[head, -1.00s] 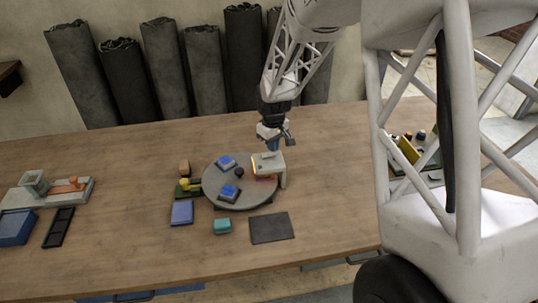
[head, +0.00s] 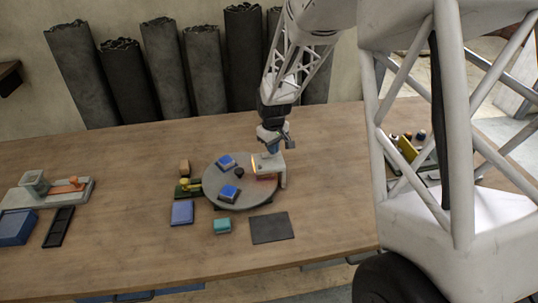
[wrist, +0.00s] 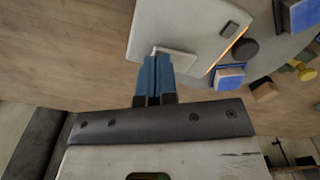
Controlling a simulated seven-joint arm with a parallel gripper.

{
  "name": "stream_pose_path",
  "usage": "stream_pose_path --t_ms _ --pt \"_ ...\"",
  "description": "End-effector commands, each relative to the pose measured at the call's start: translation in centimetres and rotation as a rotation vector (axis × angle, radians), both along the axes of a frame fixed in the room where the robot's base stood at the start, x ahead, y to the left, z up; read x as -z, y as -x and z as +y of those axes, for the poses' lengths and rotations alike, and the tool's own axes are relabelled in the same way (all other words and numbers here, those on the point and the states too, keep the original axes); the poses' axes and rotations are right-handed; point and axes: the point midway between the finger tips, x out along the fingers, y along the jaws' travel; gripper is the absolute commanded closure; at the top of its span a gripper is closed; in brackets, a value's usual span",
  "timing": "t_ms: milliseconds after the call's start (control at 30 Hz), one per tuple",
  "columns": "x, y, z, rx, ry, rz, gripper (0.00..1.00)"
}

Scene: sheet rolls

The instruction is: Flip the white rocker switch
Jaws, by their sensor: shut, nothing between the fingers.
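A pale grey housing (head: 270,162) stands at the right side of the round turntable. In the wrist view the same housing (wrist: 185,25) fills the top middle, with a glowing orange strip along one edge. A small whitish raised piece (wrist: 178,62) on it, apparently the white rocker switch, lies right by my fingertips. My gripper (wrist: 155,57) is shut and empty, its two blue fingers together, at the edge of this piece; contact cannot be told. In the head view my gripper (head: 272,149) is just above the housing, and the switch is too small to make out.
The round grey turntable (head: 215,182) carries blue-topped blocks (head: 229,193) and a dark knob (head: 239,173). A blue block (head: 182,213), a teal block (head: 222,227) and a dark mat (head: 272,228) lie in front. Dark sheet rolls (head: 205,70) stand behind the table.

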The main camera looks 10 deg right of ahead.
Motion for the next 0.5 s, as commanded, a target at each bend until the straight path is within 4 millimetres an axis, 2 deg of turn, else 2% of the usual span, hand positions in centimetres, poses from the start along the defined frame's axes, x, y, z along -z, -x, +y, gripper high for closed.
stream_pose_path --t_ms 500 --pt "0.57 0.01 0.00 0.000 0.000 0.000 1.00"
